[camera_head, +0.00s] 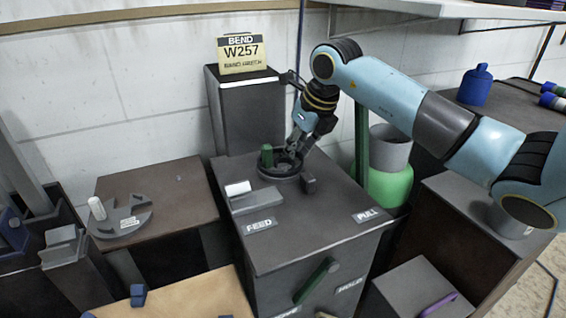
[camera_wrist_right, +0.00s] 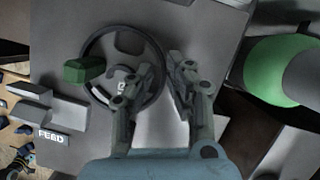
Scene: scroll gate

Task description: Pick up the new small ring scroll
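My right gripper (camera_head: 296,146) points down over the right part of a dark round wheel (camera_head: 271,172) with a green upright handle (camera_head: 267,155), on top of the grey cabinet. In the right wrist view its fingers (camera_wrist_right: 164,80) are apart with nothing between them that I can tell is held; the wheel's right rim (camera_wrist_right: 108,35) runs beneath them. I cannot tell whether they touch it. A white roll (camera_head: 97,208) stands on a round grey holder on the left table, and a white piece (camera_head: 238,188) lies on the block by FEED. I cannot tell which is the ring scroll. My left gripper is not visible.
The grey cabinet (camera_head: 305,230) carries FEED and PULL labels and a green front handle (camera_head: 316,280). A W257 sign (camera_head: 243,55) stands on a dark box behind. A green and grey cylinder (camera_head: 390,187) stands right of the cabinet. The left brown table (camera_head: 165,188) is mostly clear.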

